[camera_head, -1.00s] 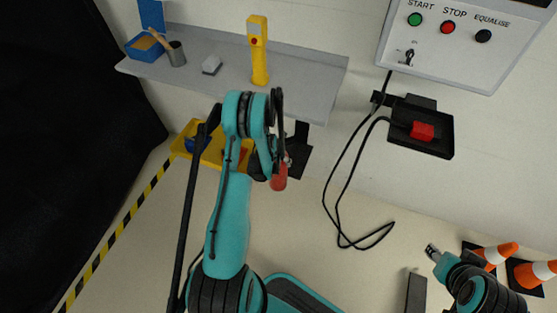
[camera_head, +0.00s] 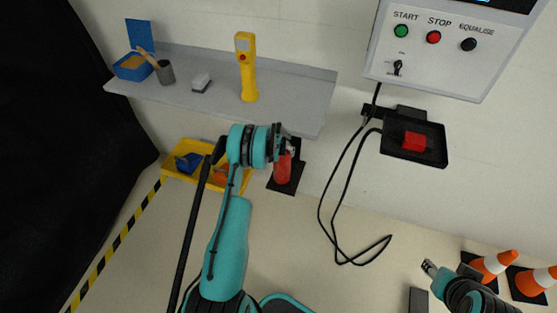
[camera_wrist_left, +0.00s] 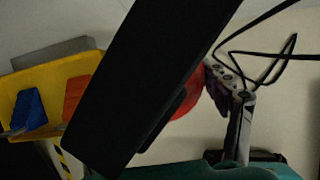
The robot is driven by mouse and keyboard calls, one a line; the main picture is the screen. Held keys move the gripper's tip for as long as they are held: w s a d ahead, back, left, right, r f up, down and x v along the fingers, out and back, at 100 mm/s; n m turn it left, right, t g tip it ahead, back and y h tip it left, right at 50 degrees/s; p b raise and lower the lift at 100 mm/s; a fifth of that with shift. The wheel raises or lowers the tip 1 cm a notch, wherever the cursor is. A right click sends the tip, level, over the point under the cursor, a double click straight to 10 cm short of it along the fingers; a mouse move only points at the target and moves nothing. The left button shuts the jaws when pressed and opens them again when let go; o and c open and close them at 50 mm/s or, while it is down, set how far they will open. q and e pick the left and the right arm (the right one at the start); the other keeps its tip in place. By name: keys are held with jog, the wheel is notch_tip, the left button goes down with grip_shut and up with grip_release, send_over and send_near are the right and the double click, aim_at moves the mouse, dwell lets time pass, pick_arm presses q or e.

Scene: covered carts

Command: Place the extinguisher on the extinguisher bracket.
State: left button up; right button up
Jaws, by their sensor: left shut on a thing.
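The red extinguisher (camera_head: 283,170) hangs roughly upright at my left gripper (camera_head: 287,147), which is shut on its top. In the head view it overlaps the black extinguisher bracket (camera_head: 297,172), a dark plate low at the wall under the shelf. I cannot tell whether the two touch. In the left wrist view a red part of the extinguisher (camera_wrist_left: 188,104) shows behind a large dark slab that hides most of it. My right gripper (camera_head: 430,268) is at the lower right, empty and far from the bracket; its opening is too small to judge.
A grey shelf (camera_head: 215,97) with a yellow handheld device (camera_head: 246,70) is above. A yellow bin (camera_head: 178,170) stands left of the bracket. Orange cones (camera_head: 492,264) stand lower right.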

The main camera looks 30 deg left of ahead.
pick_arm(q)
notch_tip(320, 180, down, 3)
jog(key=shift+w+f+b, duration=0.15)
jog(key=shift+b, duration=0.85)
jog(key=o, duration=1.8)
jog(key=shift+o, duration=0.2)
